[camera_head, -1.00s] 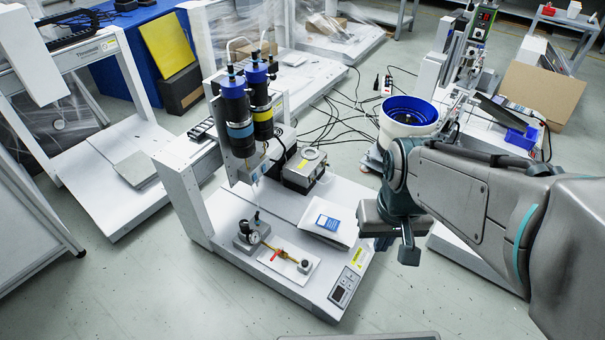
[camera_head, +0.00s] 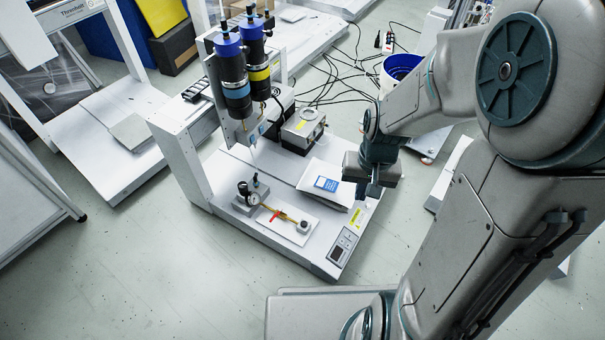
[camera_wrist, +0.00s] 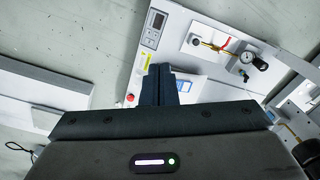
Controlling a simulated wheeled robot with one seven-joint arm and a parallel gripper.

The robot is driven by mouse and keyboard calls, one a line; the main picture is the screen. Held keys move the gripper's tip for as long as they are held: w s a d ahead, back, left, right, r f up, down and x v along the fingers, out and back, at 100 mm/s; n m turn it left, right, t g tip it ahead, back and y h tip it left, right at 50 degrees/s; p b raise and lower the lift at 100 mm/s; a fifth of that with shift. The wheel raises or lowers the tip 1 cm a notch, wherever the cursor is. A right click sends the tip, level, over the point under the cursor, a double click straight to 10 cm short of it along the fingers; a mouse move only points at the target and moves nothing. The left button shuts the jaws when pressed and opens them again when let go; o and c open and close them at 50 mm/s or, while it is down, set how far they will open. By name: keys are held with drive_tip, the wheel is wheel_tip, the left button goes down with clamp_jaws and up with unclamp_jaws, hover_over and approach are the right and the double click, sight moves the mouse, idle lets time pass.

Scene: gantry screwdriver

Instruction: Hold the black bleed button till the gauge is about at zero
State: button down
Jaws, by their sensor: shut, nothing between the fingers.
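The gauge (camera_head: 253,199) is a small round dial on a grey block at the left end of a white plate (camera_head: 284,228) on the machine's base. The needle is too small to read. I cannot make out the black bleed button for certain. My gripper (camera_head: 371,190) is shut and empty, to the right of the plate and apart from it; its fingers (camera_wrist: 160,85) show in the wrist view.
A blue-and-white card (camera_head: 326,184) lies on white sheets between the plate and my gripper. A control panel (camera_head: 343,245) is at the base's front corner. The gantry with two dark cylinders (camera_head: 236,85) stands behind the gauge. Floor is clear at front left.

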drive_tip(key=w+a+f+m+y, duration=0.1)
drive_tip(key=w+a+f+m, duration=0.15)
drive_tip(key=f, duration=0.55)
drive_tip(key=m+t+y, duration=0.4)
drive_tip(key=m+y, duration=0.2)
drive_tip(key=m, duration=0.4)
hover_over(307, 226)
wheel_tip(307, 226, down, 14)
drive_tip(key=shift+f+p, duration=0.2)
drive_tip(key=shift+p, duration=0.25)
wheel_tip(307, 226, down, 7)
drive_tip(key=b, duration=0.5)
drive_tip(key=shift+b, duration=0.4)
drive_tip(key=shift+f, duration=0.95)
drive_tip(key=shift+f, duration=0.1)
drive_tip(key=shift+f, duration=0.3)
